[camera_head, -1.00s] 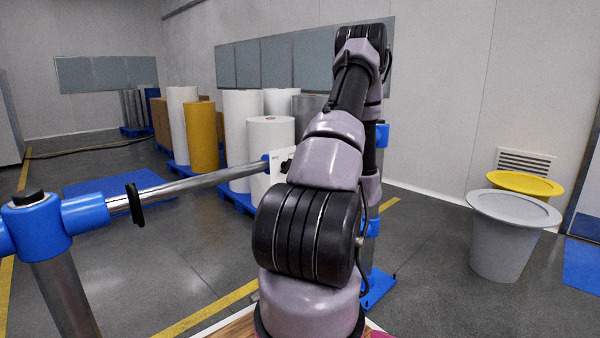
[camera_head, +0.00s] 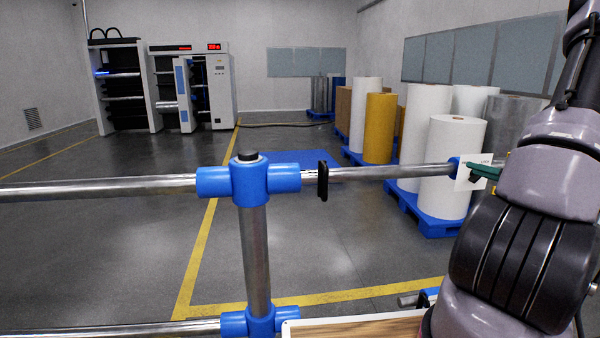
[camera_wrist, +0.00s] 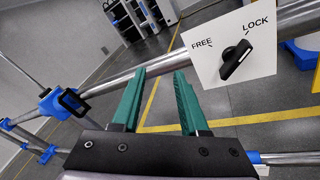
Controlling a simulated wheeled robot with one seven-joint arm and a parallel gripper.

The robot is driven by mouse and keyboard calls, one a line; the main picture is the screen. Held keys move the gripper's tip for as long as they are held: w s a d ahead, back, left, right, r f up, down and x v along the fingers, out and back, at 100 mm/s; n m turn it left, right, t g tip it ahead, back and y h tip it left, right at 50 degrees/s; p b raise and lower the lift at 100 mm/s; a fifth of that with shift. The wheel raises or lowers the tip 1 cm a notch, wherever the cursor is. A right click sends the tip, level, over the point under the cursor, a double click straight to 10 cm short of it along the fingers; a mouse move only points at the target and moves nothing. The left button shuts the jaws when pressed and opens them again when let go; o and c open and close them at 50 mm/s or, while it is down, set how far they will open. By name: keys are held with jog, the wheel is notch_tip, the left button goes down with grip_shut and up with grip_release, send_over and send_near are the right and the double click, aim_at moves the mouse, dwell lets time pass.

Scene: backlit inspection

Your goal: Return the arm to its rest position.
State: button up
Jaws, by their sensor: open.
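My gripper (camera_wrist: 158,100) shows in the wrist view with its two green fingers apart and nothing between them. It is near a steel rail and a white plate (camera_wrist: 232,88) marked FREE and LOCK. A black knob (camera_wrist: 236,62) on the plate has its handle slanting between upper right and lower left. In the head view my arm fills the right edge, and a green fingertip (camera_head: 484,172) shows beside the white plate (camera_head: 470,178). The rest of my gripper is hidden behind the arm there.
A railing of steel tubes with blue joints (camera_head: 248,180) crosses in front of me, with a black ring (camera_head: 322,181) on its upper tube. Paper rolls (camera_head: 452,165) stand on blue pallets behind it. Cabinets (camera_head: 205,85) stand far left. The floor beyond the railing is mostly clear.

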jog(key=s+a+r+n+g+y, duration=0.1)
jog(key=s+a+r+n+g, duration=0.15)
jog(key=a+r+n, duration=0.4)
jog(key=s+a+r+n+g+y, duration=0.15)
jog(key=a+n+g, duration=0.25)
jog(key=a, duration=0.6)
jog(key=s+a+r+n+g+y, duration=0.1)
jog(key=a+r+n+g+y, duration=0.2)
jog(key=a+n, duration=0.4)
jog(key=s+a+r+n+h, duration=0.4)
jog(key=s+n+h, duration=0.1)
jog(key=s+n, duration=0.2)
jog(key=s+a+r+n+h, duration=0.4)
jog(key=s+n, duration=0.3)
jog(key=n, duration=0.3)
jog(key=shift+a+r+h, duration=0.25)
jog(key=shift+a+h, duration=0.1)
jog(key=shift+w+t, duration=0.1)
jog(key=shift+t, duration=0.15)
